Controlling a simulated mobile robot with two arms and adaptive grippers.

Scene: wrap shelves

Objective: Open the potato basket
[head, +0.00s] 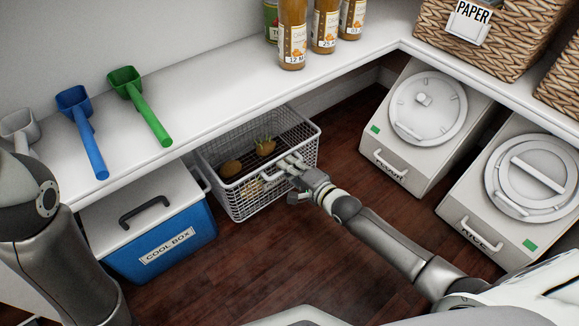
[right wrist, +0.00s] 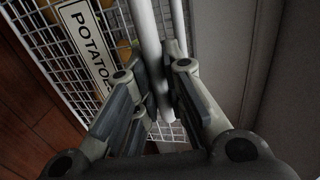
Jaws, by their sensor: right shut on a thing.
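The potato basket (head: 240,204) is a white wire basket on the floor under the shelf corner. Its front part sticks out past the shelf edge, and potatoes (head: 231,168) show inside. In the right wrist view, its wire front bears a POTATOES label (right wrist: 84,42), partly hidden by a finger. My right gripper (head: 293,168) is at the basket's front. In the right wrist view, the fingers (right wrist: 160,72) are closed on the white bar handle (right wrist: 149,35). My left arm shows at the left of the head view, but its gripper is out of frame.
A blue cool box (head: 165,232) stands left of the basket. White lidded bins (head: 395,150) stand at the right. The wooden floor in front is mostly clear.

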